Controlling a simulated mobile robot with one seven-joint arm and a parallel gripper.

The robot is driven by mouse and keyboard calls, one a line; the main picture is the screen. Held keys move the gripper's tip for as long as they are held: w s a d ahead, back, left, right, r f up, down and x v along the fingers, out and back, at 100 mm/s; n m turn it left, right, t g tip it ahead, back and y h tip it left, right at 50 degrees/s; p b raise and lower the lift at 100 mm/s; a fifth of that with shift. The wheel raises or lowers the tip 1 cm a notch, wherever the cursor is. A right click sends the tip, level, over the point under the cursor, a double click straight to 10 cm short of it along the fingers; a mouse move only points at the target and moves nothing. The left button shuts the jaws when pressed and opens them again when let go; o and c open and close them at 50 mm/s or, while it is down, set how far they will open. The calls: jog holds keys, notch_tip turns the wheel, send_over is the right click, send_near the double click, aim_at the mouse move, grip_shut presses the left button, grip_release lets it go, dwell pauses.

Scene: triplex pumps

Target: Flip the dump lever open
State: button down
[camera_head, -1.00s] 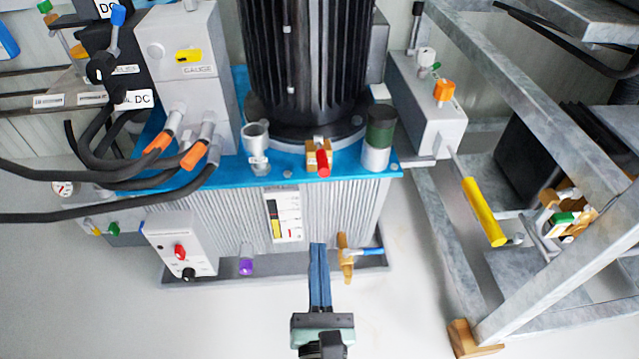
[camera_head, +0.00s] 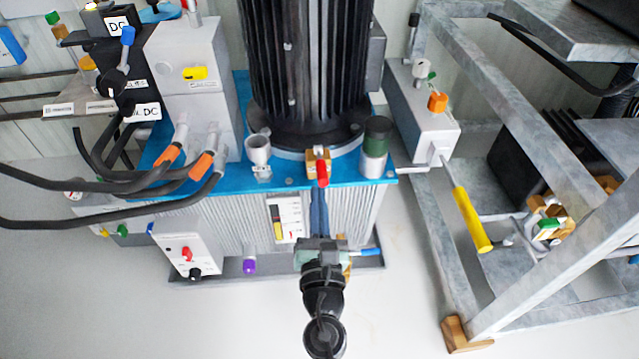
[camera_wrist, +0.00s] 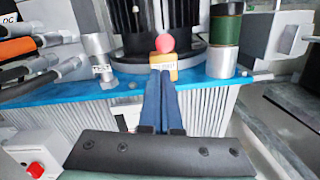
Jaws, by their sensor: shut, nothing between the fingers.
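A brass block with a red lever (camera_head: 322,173) sits at the front edge of the blue tank top, below the black motor. In the wrist view the lever shows as a round red end (camera_wrist: 165,43) above the brass block (camera_wrist: 163,66), which has a pale label too blurred to read surely. My gripper (camera_head: 319,192) is shut and empty. Its blue fingers (camera_wrist: 160,75) point at the block, with the tips just below the red end in both views. I cannot tell whether they touch it.
A silver filler cup (camera_head: 258,150) stands left of the block and a dark green cylinder (camera_head: 376,138) right of it. A blue-handled valve (camera_head: 369,252) lies low, partly behind my wrist. Black hoses (camera_head: 100,222) run at left. The floor in front is clear.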

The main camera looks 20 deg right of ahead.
jog(key=shift+w+d+r+p, duration=0.15)
jog(key=shift+r+p, duration=0.2)
jog(key=shift+r, duration=0.35)
jog(key=shift+r+p, duration=0.1)
jog(key=shift+p, duration=0.2)
jog(key=shift+r+g+p, duration=0.25)
jog(key=shift+g+p, duration=0.05)
jog(key=shift+p, duration=0.95)
